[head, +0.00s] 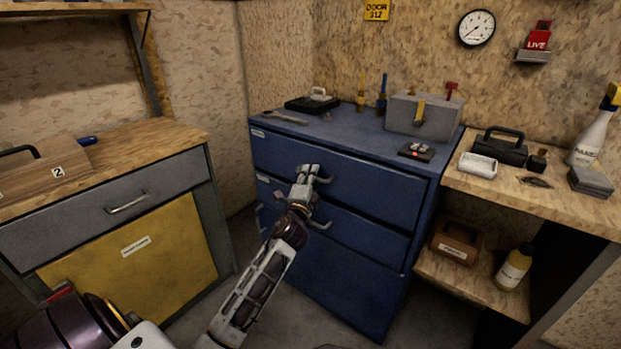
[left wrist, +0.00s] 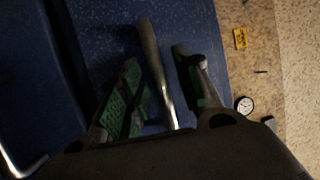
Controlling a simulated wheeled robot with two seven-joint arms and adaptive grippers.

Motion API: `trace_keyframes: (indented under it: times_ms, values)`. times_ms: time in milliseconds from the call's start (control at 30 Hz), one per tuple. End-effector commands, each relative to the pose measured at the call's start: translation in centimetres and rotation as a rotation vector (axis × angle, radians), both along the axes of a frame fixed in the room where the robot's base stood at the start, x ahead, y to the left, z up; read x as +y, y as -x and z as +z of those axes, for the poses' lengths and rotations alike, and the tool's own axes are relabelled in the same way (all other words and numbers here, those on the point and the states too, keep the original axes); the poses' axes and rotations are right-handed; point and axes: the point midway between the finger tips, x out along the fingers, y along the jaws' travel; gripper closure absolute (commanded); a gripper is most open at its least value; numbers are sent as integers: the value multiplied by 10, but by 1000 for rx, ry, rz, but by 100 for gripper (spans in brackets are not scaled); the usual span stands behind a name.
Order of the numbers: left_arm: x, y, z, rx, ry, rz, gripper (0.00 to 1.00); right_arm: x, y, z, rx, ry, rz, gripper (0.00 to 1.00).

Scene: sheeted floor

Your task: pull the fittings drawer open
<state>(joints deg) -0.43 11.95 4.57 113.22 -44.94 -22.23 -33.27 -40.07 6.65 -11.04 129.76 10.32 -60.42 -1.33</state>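A blue drawer cabinet (head: 350,262) stands in the middle of the head view, with curved metal handles on its drawers. Its small labels are too small to read, so I cannot tell which drawer is the fittings drawer. My left gripper (head: 308,178) is at the handle (head: 325,180) of the top drawer (head: 375,190) and hides part of it. In the left wrist view, the handle bar (left wrist: 157,70) lies between the two fingers of my left gripper (left wrist: 160,88), with gaps showing beside it. The fingers are apart. My right gripper is not in view.
A grey toolbox (head: 420,118) and a small black box (head: 415,152) stand on the cabinet top. A workbench with a grey drawer (head: 100,218) stands at the left. A wooden shelf unit (head: 530,200) adjoins on the right. A narrow floor gap separates bench and cabinet.

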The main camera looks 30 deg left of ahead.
Motion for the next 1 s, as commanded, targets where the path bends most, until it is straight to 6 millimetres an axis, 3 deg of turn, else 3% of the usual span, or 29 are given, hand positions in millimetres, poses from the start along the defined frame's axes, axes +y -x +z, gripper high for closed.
trace_keyframes:
  times_ms: [133, 400, 1000]
  values:
    - [0, 0, 0, 0, 0, 0, 69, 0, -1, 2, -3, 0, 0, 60]
    - [0, 0, 0, 0, 0, 0, 100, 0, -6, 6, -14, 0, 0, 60]
    - [0, 2, -1, 2, 1, 1, 100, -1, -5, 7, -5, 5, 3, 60]
